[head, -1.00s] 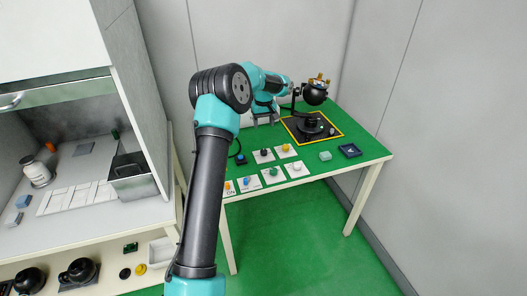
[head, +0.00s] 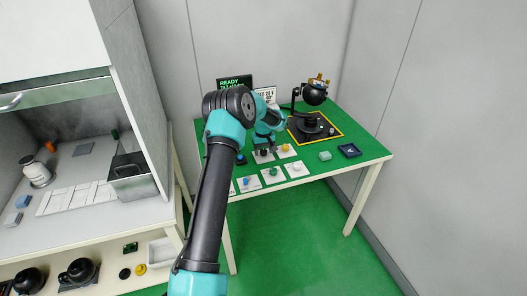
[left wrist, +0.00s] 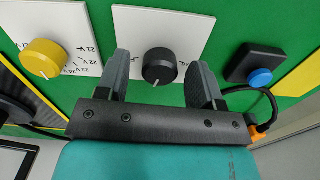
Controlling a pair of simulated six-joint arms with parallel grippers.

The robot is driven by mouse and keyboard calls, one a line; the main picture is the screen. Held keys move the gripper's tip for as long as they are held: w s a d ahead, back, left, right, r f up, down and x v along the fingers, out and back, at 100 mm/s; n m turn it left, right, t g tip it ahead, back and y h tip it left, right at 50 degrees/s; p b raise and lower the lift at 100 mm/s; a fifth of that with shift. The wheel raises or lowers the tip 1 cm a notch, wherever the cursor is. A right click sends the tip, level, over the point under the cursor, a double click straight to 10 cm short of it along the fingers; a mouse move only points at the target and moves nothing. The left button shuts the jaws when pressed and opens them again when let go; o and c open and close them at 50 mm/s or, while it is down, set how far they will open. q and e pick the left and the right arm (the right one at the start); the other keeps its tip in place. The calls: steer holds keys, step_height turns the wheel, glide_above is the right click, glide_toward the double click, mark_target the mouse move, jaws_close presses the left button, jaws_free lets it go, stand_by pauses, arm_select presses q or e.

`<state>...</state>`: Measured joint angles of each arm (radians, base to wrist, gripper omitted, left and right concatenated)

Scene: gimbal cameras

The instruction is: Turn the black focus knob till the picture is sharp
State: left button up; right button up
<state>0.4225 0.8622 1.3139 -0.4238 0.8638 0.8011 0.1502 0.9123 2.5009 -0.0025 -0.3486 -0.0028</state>
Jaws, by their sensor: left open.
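The black knob (left wrist: 160,66) has a white pointer line and sits on a white plate (left wrist: 182,22) in the left wrist view. My left gripper (left wrist: 159,60) is open, with one finger on each side of the knob and a visible gap to both. In the head view the left gripper (head: 268,147) is low over the green table, at the black knob (head: 263,154). A black screen (head: 234,82) at the back reads "READY"; its lower part is hidden by my arm. My right gripper is not in view.
A yellow knob (left wrist: 43,58) and a blue button (left wrist: 259,76) flank the black knob. More knobs on white plates line the table's front. A black ball camera (head: 313,94) stands on a yellow-edged base (head: 327,130) at right.

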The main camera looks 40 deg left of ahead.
arm_select(q)
steer(key=shift+f, duration=0.15)
steer(key=c, duration=0.9)
steer(key=shift+m, duration=2.9)
steer(key=o, duration=0.9)
